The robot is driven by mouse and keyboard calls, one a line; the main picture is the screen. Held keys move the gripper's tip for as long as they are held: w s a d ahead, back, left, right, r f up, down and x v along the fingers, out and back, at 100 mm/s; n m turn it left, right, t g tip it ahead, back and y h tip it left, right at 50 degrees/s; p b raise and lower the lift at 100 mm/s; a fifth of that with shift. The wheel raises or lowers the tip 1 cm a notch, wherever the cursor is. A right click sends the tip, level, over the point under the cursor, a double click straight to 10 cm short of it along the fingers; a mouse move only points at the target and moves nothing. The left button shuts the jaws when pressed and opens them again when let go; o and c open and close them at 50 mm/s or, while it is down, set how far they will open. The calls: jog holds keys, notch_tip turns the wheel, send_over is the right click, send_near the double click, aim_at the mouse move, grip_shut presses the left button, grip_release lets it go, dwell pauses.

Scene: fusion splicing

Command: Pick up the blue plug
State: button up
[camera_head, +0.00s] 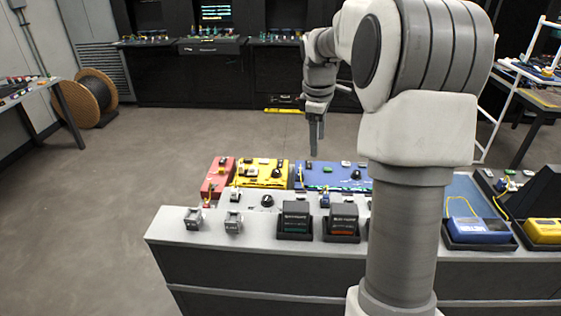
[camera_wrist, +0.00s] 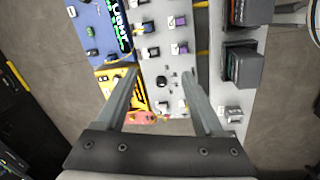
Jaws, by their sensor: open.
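My gripper (camera_head: 316,138) hangs above the far side of the bench, its fingers pointing down. In the wrist view the two fingers are apart with nothing held between them (camera_wrist: 158,78). A small blue piece, perhaps the blue plug (camera_head: 325,200), sits on the grey strip in front of the blue panel. In the wrist view small blue-violet pieces sit on pale blocks on the grey strip, one of them right of centre (camera_wrist: 182,48). I cannot tell for sure which is the blue plug. The gripper touches none of them.
Red (camera_head: 217,178), yellow (camera_head: 262,172) and blue (camera_head: 345,176) panels with small fittings lie along the bench's far edge. Two dark boxes (camera_head: 294,221) (camera_head: 341,223) and small metal holders (camera_head: 193,219) stand on the near part. My arm hides part of the bench's right side.

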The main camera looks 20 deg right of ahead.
jog(key=w+d+f+n+g+y+p, duration=0.1)
jog(key=w+d+f+n, duration=0.2)
jog(key=w+d+f, duration=0.35)
send_near(326, 194)
jog(key=f, duration=0.2)
jog(key=f+p, duration=0.1)
jog(key=f, duration=0.2)
jog(key=shift+w+a+f, duration=0.15)
jog(key=shift+w+a, duration=0.05)
jog(key=shift+a, duration=0.05)
jog(key=shift+d+f+p, duration=0.25)
jog(key=shift+f, duration=1.1)
jog(key=shift+d+f+p, duration=0.2)
jog(key=shift+f, duration=1.15)
jog(key=shift+c, duration=0.3)
grip_shut()
